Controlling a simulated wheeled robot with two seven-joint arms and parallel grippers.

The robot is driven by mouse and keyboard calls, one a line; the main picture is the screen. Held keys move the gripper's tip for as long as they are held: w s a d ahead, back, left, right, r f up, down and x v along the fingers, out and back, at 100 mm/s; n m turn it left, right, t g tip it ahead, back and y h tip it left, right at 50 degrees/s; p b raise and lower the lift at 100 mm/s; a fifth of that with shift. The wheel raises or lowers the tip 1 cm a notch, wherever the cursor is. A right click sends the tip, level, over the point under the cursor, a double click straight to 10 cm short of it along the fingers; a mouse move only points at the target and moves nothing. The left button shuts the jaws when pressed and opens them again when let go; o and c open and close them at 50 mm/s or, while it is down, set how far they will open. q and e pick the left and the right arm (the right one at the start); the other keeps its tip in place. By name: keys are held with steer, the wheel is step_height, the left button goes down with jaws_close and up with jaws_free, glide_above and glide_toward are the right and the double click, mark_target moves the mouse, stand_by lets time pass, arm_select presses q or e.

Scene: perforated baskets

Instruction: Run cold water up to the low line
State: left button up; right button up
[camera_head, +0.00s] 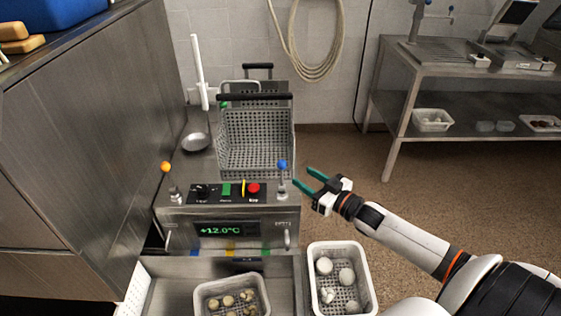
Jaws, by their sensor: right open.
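A steel machine with a sloped control panel (226,193) stands in front of me. A lever with a blue knob (282,165) rises at the panel's right end, and one with an orange knob (165,167) at its left end. A display (221,230) below reads +12.0°C. Blue, yellow and green marks (230,253) sit under it. No water line can be made out. My right gripper (302,182) is open and empty, just right of the blue knob and apart from it as far as I can tell. My left gripper is not in view.
A perforated basket (257,142) with black handles stands behind the panel, beside a ladle (195,142). White baskets holding round pieces stand below, one at the front (203,303) and one at right (367,270). A steel cabinet (75,130) bounds the left. Floor at right is clear.

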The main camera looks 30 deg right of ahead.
mark_target(282, 164)
steer(key=x, duration=0.9)
steer(key=shift+d+f+p, duration=0.1)
steer(key=shift+f+p, duration=0.05)
steer(key=shift+p, duration=0.15)
steer(key=shift+w+f, duration=0.1)
steer(key=shift+w, duration=0.4)
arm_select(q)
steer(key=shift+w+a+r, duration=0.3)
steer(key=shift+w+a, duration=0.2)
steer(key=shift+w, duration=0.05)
arm_select(e)
steer(key=shift+c, duration=1.1)
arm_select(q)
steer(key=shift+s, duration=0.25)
arm_select(e)
jaws_close()
